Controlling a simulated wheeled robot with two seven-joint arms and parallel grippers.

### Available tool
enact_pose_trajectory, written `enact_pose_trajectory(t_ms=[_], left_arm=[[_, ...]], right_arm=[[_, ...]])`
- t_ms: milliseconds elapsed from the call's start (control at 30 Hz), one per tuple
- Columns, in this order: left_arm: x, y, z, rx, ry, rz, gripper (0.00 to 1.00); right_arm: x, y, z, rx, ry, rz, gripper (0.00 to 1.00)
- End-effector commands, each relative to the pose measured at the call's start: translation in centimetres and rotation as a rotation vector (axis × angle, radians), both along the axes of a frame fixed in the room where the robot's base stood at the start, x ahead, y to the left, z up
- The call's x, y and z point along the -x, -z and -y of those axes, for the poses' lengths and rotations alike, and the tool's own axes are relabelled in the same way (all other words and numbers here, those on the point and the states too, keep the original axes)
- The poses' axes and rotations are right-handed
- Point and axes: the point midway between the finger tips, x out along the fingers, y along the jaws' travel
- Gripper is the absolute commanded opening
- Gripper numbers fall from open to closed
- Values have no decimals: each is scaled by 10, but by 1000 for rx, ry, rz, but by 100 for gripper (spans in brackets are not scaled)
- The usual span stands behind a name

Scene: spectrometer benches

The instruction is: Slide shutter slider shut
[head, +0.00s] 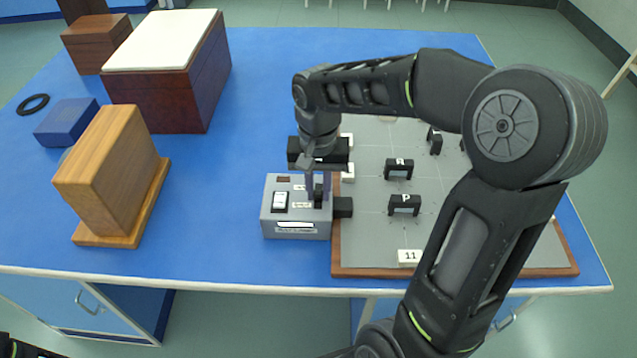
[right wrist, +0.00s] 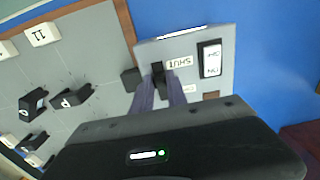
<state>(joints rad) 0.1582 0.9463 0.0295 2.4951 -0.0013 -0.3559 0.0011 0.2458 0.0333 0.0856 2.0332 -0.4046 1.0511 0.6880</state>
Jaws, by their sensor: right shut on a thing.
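The grey box (head: 269,222) stands on the blue bench against the left edge of the grey board; it also shows in the right wrist view (right wrist: 226,82). Its black shutter slider (head: 319,192) stands up from the top face; in the right wrist view the slider (right wrist: 158,73) sits beside a label reading SHUT (right wrist: 179,62). My right gripper (head: 318,189) points down at the box, its two purple fingers (right wrist: 161,88) closed around the slider. The fingers hide part of the slider and its slot. My left gripper is out of view.
A white rocker switch (head: 280,201) is left of the slider. The board (head: 372,242) with small black parts lies right, partly behind my right arm. A wooden block (head: 110,175), blue box (head: 66,122) and white-topped chest (head: 165,40) stand left. Bench between is clear.

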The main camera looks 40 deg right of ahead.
Motion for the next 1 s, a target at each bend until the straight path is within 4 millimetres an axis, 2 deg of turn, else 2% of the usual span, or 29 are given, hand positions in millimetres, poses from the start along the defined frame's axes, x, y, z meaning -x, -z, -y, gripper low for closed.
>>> enact_pose_trajectory(t_ms=[100, 367, 400, 633, 1000], left_arm=[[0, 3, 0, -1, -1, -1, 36], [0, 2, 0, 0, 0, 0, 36], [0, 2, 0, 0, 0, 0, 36], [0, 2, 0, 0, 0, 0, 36], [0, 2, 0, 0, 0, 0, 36]], right_arm=[[7, 1, -5, -2, 0, -5, 0], [9, 2, -6, -4, 0, -9, 0], [9, 2, -7, -4, 0, -9, 21], [7, 1, -6, -3, 0, -5, 39], [6, -5, -5, -1, 0, -2, 40]])
